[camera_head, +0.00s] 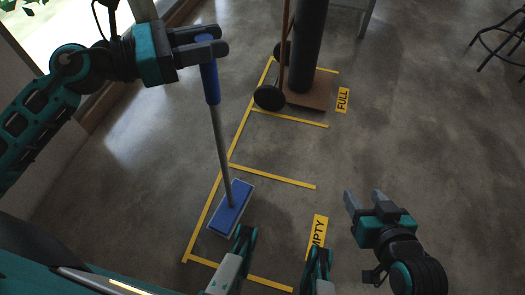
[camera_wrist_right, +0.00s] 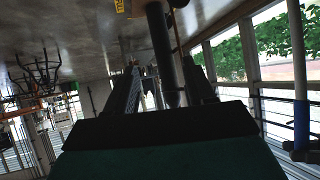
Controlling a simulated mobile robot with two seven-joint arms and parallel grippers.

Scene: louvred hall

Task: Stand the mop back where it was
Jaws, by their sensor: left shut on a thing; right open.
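The mop has a flat blue head (camera_head: 231,207), a grey pole (camera_head: 222,150) and a blue grip (camera_head: 210,82) at its top. It stands nearly upright, leaning slightly, with its head at or just above the floor; contact is hard to tell. The head lies by the left yellow line of the bay labelled EMPTY. My left gripper (camera_head: 212,42) is shut on the upper blue grip. The blue grip also shows in the right wrist view (camera_wrist_right: 301,118). My right gripper (camera_head: 364,194) is open and empty, low at right, apart from the mop.
Yellow floor lines (camera_head: 273,176) mark bays. A dark cylinder (camera_head: 307,50) on a brown wheeled base (camera_head: 310,92) stands in the bay labelled FULL (camera_head: 342,99). The EMPTY label (camera_head: 317,236) is right of the mop head. A window wall runs at left; a dark stool (camera_head: 497,45) stands far right.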

